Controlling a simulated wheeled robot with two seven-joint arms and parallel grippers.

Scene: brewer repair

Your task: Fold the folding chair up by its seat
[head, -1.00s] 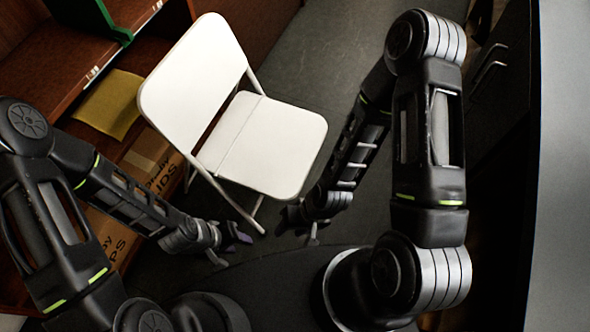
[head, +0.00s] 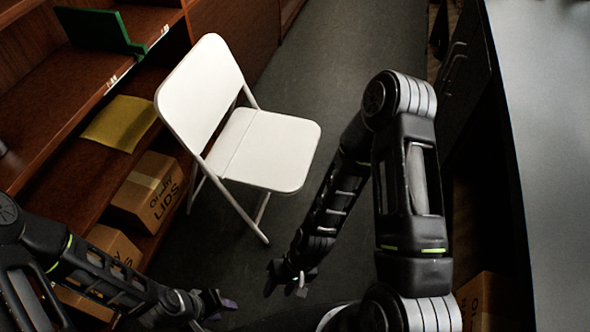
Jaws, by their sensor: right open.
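The white folding chair (head: 232,130) stands unfolded on the dark floor, in the upper middle of the head view. Its seat (head: 268,150) is flat and points to the right; its backrest (head: 203,88) leans up at the left. My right gripper (head: 285,282) is open and empty, in front of the chair and below the seat in the picture, apart from it. My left gripper (head: 222,303) is further to the lower left, also apart from the chair. Its fingers are small and dark, and I cannot tell their opening.
Brown shelves (head: 88,60) run along the left with a yellow sheet (head: 120,122), a green bookend (head: 100,28) and cardboard boxes (head: 148,190). A grey-topped counter (head: 545,130) stands at the right. Floor is free behind the chair and to its right.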

